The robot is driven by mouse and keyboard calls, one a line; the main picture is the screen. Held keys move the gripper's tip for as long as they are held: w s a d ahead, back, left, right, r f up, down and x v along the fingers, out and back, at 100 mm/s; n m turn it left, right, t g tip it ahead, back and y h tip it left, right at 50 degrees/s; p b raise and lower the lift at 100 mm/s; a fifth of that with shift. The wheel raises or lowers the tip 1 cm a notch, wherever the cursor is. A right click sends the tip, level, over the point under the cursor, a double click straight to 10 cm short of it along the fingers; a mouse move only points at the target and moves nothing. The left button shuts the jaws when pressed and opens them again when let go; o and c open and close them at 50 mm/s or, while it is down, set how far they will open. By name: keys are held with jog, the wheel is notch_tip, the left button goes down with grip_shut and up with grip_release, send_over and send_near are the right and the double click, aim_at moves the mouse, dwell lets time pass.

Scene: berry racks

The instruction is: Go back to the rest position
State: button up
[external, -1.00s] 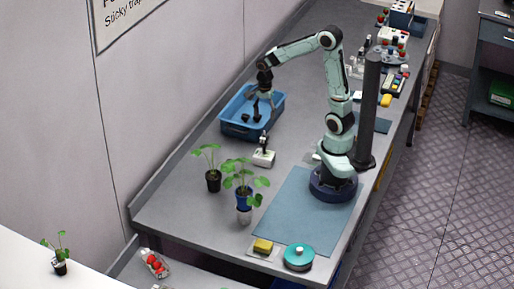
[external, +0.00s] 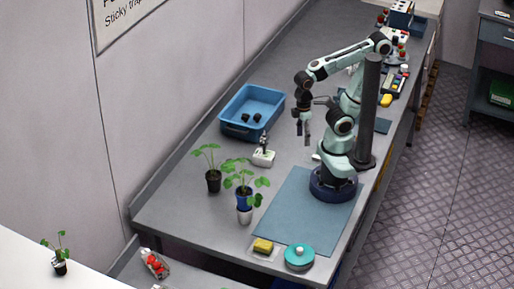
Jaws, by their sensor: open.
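My gripper (external: 303,139) hangs pointing down above the grey bench (external: 185,222), to the right of the blue tray. It is open, and nothing shows between its fingers. My arm is folded back toward its base, with the elbow high near the dark post. The blue tray (external: 225,127) stands by the wall side of the bench, with two small dark pots (external: 257,117) inside it.
A small white device (external: 263,158) stands just in front of the tray. Potted plants (external: 213,180) stand at the front left. A dark post (external: 369,110) rises close beside my arm. A blue mat (external: 300,215), yellow sponge (external: 263,245) and teal round container (external: 299,256) are near the front.

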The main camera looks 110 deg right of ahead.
jog(key=shift+s+a+n, duration=0.35)
jog(key=shift+s+n, duration=0.05)
jog(key=shift+n, duration=0.3)
dwell(0.8)
